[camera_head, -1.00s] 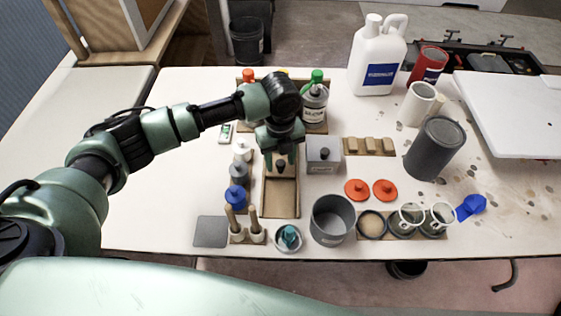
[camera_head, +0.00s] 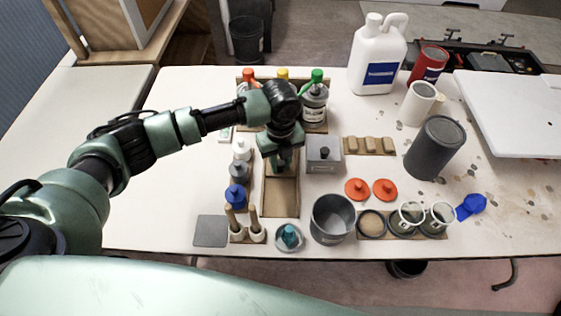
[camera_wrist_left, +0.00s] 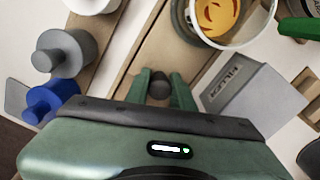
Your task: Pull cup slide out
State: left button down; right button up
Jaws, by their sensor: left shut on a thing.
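The cup slide is a long, shallow wooden track (camera_head: 281,198) running front to back in the middle of the table. A small dark knob (camera_wrist_left: 160,85) stands on it. My left gripper (camera_head: 281,163) reaches down over the track from behind. In the left wrist view its two green fingers (camera_wrist_left: 160,92) are shut on the knob, one on each side. The gripper hides the knob and the far part of the track in the head view. In the left wrist view a cup with orange-yellow contents (camera_wrist_left: 222,14) is at the track's far end. My right gripper is not in view.
A grey box (camera_head: 322,155) stands close right of the track. White, grey and blue-capped (camera_head: 236,195) items line its left side. A grey pot (camera_head: 332,219) and a small teal-filled cup (camera_head: 289,237) stand near the front edge. Bottles (camera_head: 314,101) stand behind.

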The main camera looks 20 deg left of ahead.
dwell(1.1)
pick_arm(q)
jog(key=shift+r, duration=0.1)
jog(key=s+d+p, duration=0.1)
jog(key=s+p, duration=0.2)
jog(key=s+d+p, duration=0.1)
jog(key=s+p, duration=0.2)
jog(key=s, duration=0.1)
jog(key=s+d+p, duration=0.1)
jog(key=s+p, duration=0.2)
jog(key=s, duration=0.1)
jog(key=shift+s+d+r, duration=0.1)
jog(key=shift+s+r, duration=0.05)
jog(key=shift+r, duration=0.05)
jog(key=shift+s+d+f, duration=0.15)
jog(key=shift+s+f, duration=0.05)
jog(key=shift+s, duration=0.25)
jog(key=shift+w, duration=0.1)
jog(key=c, duration=1.2)
grip_release()
